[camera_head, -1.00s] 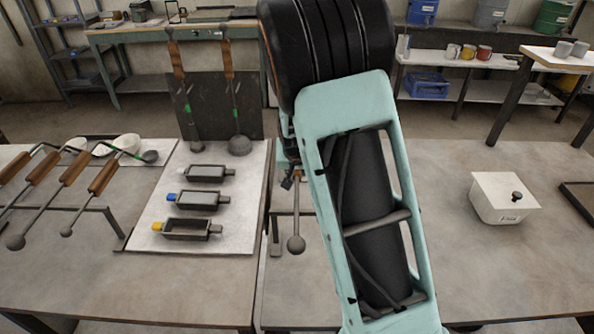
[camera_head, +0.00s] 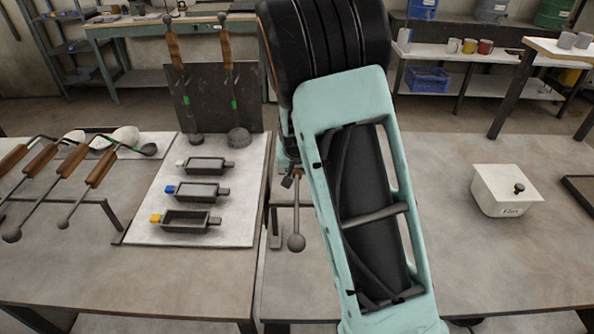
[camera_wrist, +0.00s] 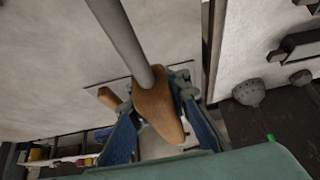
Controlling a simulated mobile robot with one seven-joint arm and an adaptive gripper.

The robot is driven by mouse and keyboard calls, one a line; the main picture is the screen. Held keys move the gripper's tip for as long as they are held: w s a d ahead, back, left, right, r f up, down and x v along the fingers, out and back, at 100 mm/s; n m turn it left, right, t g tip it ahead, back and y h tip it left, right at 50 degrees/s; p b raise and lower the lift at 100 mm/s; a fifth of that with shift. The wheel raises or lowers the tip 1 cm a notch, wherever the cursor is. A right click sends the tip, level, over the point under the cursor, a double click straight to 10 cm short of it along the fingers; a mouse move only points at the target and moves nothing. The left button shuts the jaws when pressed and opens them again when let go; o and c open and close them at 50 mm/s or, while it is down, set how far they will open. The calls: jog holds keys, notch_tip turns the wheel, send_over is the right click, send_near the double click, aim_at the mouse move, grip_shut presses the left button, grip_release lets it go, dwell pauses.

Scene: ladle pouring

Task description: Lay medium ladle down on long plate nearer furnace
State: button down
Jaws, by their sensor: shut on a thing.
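My gripper (camera_wrist: 155,110) is shut on the brown wooden handle of a ladle (camera_wrist: 152,103) in the wrist view. Its grey rod runs up out of that view. In the head view my arm hides the gripper, and a rod with a round grey end (camera_head: 297,243) hangs below it, apparently this ladle. A dark flat plate (camera_head: 213,90) stands behind the left table, with two wooden-handled ladles (camera_head: 238,138) against it. I cannot tell which surface is the long plate nearer the furnace. No furnace is recognisable.
Several ladles rest on a rack (camera_head: 108,212) at the left. Three small moulds (camera_head: 188,222) stand on a white sheet (camera_head: 150,235). A white lidded box (camera_head: 500,200) is at the right. The tabletop around that box is mostly clear.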

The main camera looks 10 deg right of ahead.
jog(key=shift+w, duration=0.15)
jog(key=c, duration=1.7)
grip_release()
jog(key=shift+c, duration=0.2)
jog(key=shift+s+a+r, duration=0.1)
jog(key=shift+s+r, duration=0.3)
jog(key=shift+s, duration=0.05)
jog(key=v, duration=1)
jog(key=shift+s+r, duration=0.15)
jog(key=shift+r, duration=0.2)
notch_tip(320, 180, up, 7)
jog(key=p, duration=0.5)
